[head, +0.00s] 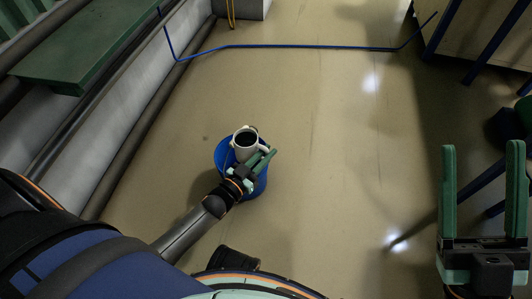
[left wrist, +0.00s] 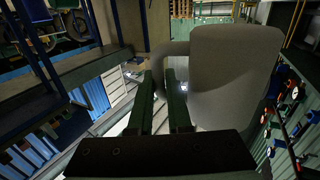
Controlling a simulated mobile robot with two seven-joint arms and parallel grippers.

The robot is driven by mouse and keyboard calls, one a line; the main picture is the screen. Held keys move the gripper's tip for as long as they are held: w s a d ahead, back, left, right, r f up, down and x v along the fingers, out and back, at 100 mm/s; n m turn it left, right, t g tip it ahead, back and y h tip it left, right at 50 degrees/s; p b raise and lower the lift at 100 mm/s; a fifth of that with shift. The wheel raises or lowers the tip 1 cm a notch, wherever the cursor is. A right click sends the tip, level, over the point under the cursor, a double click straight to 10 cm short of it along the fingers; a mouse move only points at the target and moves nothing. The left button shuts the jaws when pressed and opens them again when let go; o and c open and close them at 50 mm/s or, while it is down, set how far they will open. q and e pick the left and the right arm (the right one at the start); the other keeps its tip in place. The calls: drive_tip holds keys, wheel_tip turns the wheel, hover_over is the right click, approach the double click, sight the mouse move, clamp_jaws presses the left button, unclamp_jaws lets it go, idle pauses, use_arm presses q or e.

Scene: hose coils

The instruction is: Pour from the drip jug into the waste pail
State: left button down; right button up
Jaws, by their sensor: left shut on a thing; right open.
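The drip jug (head: 244,151) is pale with a dark round opening at its top and a handle on its right side. It stands out near the middle of the head view, over the blue waste pail (head: 262,184). My left gripper (head: 268,158) is shut on the jug's handle. The jug looks upright or nearly so; its contents are too dark to tell. In the left wrist view the jug's grey body (left wrist: 232,75) fills the right side, beside the fingers (left wrist: 163,95). The pail's inside is mostly hidden by jug and arm. My right gripper (head: 486,195) is open and empty at the right.
A blue bar or hose (head: 290,46) crosses the floor at the back. A green bench (head: 85,55) and pipes run along the left wall. A table with blue legs (head: 480,50) stands at the upper right. The floor (head: 330,130) between is clear.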

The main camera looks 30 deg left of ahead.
use_arm(q)
drive_tip(key=shift+f+b, duration=0.35)
drive_tip(key=shift+f, duration=0.25)
drive_tip(key=shift+r+p, duration=0.3)
drive_tip(key=shift+p, duration=0.05)
drive_tip(key=r+n+p, duration=0.1)
drive_tip(key=p, duration=0.1)
drive_tip(key=r+g+p, duration=0.1)
drive_tip(key=p, duration=0.1)
drive_tip(key=shift+s+d+n, duration=0.15)
drive_tip(key=shift+n, duration=0.25)
drive_tip(key=shift+f, duration=0.25)
use_arm(e)
drive_tip(key=r, duration=0.3)
drive_tip(key=shift+s+d+r, duration=0.1)
drive_tip(key=shift+d+r, duration=0.1)
drive_tip(key=shift+r, duration=0.05)
use_arm(q)
drive_tip(key=shift+f, duration=0.1)
use_arm(e)
drive_tip(key=shift+f, duration=0.1)
use_arm(q)
drive_tip(key=shift+s+f+n+g, duration=0.1)
drive_tip(key=shift+f+n+g, duration=0.4)
drive_tip(key=shift+f, duration=0.6)
drive_tip(key=shift+s+f+n+g, duration=0.1)
drive_tip(key=shift+f+n+g, duration=0.4)
drive_tip(key=shift+f, duration=0.6)
use_arm(e)
drive_tip(key=shift+r, duration=0.25)
